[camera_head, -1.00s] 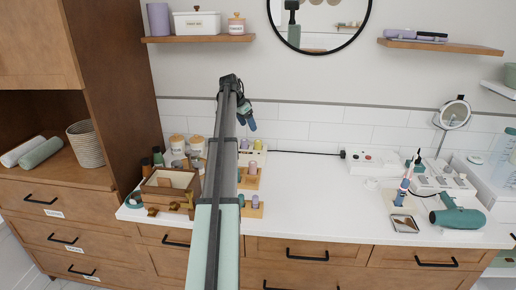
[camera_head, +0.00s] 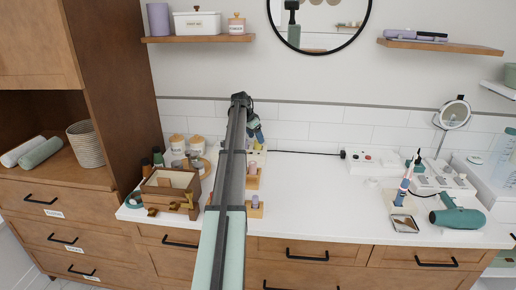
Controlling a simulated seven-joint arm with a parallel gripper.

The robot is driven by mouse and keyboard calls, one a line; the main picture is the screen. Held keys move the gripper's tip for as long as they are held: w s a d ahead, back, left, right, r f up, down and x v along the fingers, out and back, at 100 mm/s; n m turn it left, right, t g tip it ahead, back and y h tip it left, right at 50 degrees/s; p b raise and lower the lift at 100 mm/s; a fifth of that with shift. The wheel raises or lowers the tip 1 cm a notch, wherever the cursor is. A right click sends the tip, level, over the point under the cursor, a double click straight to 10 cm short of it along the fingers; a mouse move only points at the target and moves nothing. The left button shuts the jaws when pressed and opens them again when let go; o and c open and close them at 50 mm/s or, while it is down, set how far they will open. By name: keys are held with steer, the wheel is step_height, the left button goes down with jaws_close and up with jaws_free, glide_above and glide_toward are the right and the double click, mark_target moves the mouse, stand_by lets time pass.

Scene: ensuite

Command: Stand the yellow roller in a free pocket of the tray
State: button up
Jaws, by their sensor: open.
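My gripper (camera_head: 257,133) is at the far end of my arm, near the wall tiles at the back of the counter. It is open, with its fingers pointing down. A small pale yellow shape (camera_head: 258,147), possibly the yellow roller, shows just below the fingers; whether they touch it I cannot tell.
A wooden box (camera_head: 165,198) and several jars stand left of my arm. The white counter (camera_head: 315,195) is clear to the right. A shelf (camera_head: 199,39) hangs above left.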

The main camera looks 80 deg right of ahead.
mark_target(258, 147)
steer(key=shift+d+x, duration=0.15)
steer(key=shift+x, duration=1)
steer(key=shift+d+x, duration=0.15)
steer(key=shift+x, duration=1)
steer(key=shift+w, duration=0.1)
steer(key=shift+c, duration=0.5)
steer(key=shift+r, duration=0.1)
steer(key=c, duration=1)
